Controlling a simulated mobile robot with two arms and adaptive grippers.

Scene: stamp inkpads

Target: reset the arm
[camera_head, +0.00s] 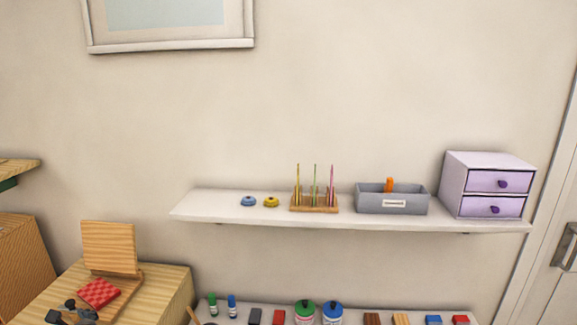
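A dark grey jointed shape at the lower left edge looks like my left gripper (72,312). It is small and cut off by the bottom of the view, so its finger opening cannot be made out. It is just beside a red checkered block (98,292), which lies on a wooden stand (128,287) with an upright board (108,247). Whether the gripper touches the block cannot be told. My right gripper is not in view.
Lower down are jars, bottles and blocks. The stand rests on a wooden cabinet (172,282).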

